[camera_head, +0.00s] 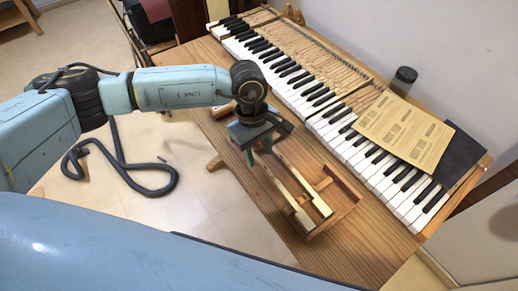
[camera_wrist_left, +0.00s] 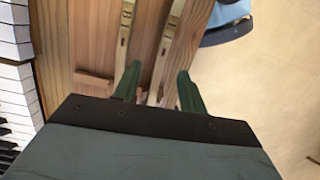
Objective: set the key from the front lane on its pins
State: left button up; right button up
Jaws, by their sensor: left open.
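Two long pale wooden keys lie side by side in the wooden rack on the bench. In the head view one key (camera_head: 282,188) is nearer and the other key (camera_head: 305,185) is farther. My left gripper (camera_head: 265,156) points down over the rack's left end, open and with nothing visibly held. In the left wrist view its green fingers (camera_wrist_left: 159,72) are apart, near the two keys (camera_wrist_left: 123,40) and (camera_wrist_left: 168,45). I cannot tell whether they touch either key. The keyboard (camera_head: 310,92) runs behind the rack; its pins are too small to make out.
The wooden rack (camera_head: 347,196) has raised walls at its right end. A tan printed sheet (camera_head: 405,132) and a dark folder (camera_head: 458,160) lie over the keyboard's right part, beside a dark jar (camera_head: 403,80). Bare bench top (camera_head: 350,255) shows in front of the rack.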

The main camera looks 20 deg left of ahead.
pick_arm(q)
jog(key=shift+r, duration=0.1)
jog(key=shift+r+p, duration=1.4)
jog(key=shift+r, duration=1.05)
